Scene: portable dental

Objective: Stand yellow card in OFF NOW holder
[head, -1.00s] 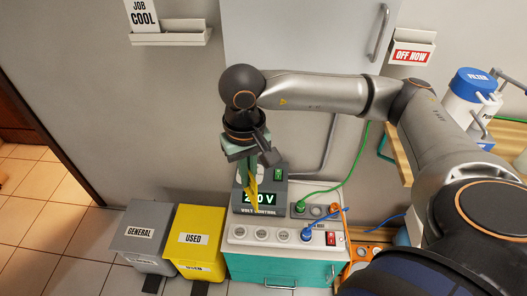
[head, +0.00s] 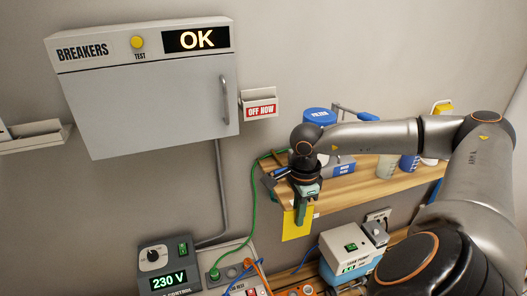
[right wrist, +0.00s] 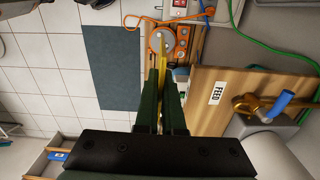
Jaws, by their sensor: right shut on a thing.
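The yellow card (head: 297,224) hangs down from my right gripper (head: 304,200), which is shut on its upper part. In the right wrist view the card (right wrist: 162,65) shows edge-on between the two dark green fingers (right wrist: 160,100). The OFF NOW holder (head: 260,108) is a small pale wall tray with a red label, fixed to the right of the breaker cabinet. It looks empty from here. My right gripper is below and to the right of it, in front of the wooden shelf. My left gripper is in no view.
The grey breaker cabinet (head: 150,105) with its OK display has a handle on its right side, near the holder. The wooden shelf (head: 372,186) carries a blue-lidded filter container (head: 319,116) and cups. A green cable (head: 253,205) runs left of the gripper. A 230 V unit (head: 168,268) stands below.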

